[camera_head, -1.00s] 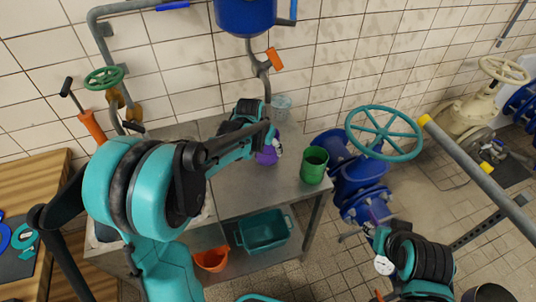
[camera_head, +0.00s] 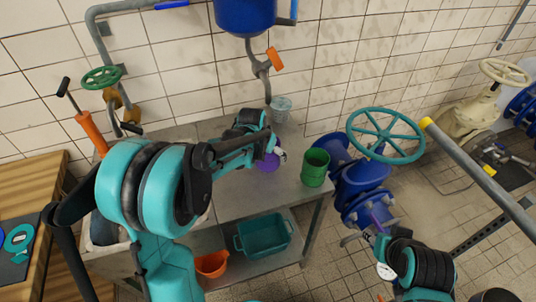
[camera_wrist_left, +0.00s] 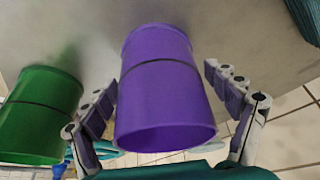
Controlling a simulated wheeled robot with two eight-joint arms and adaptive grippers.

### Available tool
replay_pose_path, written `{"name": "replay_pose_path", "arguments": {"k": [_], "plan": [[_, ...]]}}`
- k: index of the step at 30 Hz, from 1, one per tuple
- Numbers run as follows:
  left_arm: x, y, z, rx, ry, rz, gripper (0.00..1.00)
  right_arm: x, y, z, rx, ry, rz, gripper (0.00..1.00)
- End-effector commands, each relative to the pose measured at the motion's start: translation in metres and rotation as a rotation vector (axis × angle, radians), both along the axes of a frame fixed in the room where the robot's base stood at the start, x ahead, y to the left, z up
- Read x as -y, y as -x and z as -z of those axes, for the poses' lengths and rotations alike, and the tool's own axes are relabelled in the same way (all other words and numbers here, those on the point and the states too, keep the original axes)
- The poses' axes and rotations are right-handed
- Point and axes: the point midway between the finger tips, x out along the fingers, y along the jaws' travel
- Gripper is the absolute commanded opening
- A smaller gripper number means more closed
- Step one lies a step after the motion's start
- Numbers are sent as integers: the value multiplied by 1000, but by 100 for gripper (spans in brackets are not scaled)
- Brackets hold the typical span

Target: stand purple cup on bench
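The purple cup (camera_head: 267,163) is at the grey bench (camera_head: 250,194), left of the green cup (camera_head: 315,168). In the left wrist view the purple cup (camera_wrist_left: 165,90) has its wide rim towards the camera and its narrow end towards the bench top. It looks upright and at the bench surface. My left gripper (camera_head: 278,156) has one finger on each side of it. In the left wrist view narrow gaps show between the fingers (camera_wrist_left: 160,78) and the cup, so it looks open. My right gripper (camera_head: 374,232) is low at the right, its opening unclear.
The green cup stands close by on the bench's right side. A clear container (camera_head: 282,109) stands at the back near the wall. A teal bin (camera_head: 263,236) and orange bucket (camera_head: 211,264) are on the lower shelf. Blue pipework with a teal handwheel (camera_head: 385,135) is at the right.

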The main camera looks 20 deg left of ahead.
Motion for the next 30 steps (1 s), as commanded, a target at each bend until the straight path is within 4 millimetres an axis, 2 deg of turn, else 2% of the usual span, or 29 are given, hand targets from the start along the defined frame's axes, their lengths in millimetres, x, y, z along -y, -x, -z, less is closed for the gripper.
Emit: {"name": "replay_pose_path", "arguments": {"k": [8, 11, 21, 24, 30], "plan": [[0, 0, -6, 0, 0, 0, 87, 0, 0, -4, 0, 0, 0, 40], [-1, 6, -20, 0, 0, 0, 87, 0, 0, -11, 0, 0, 0, 40], [-6, 34, -89, 0, 0, 0, 87, 0, 0, -40, 0, 0, 0, 40], [-7, 40, -102, 0, 0, 0, 87, 0, 0, -44, 0, 0, 0, 40], [-8, 51, -117, 4, -1, -4, 87, 0, 0, -48, 0, 0, 0, 40]]}}
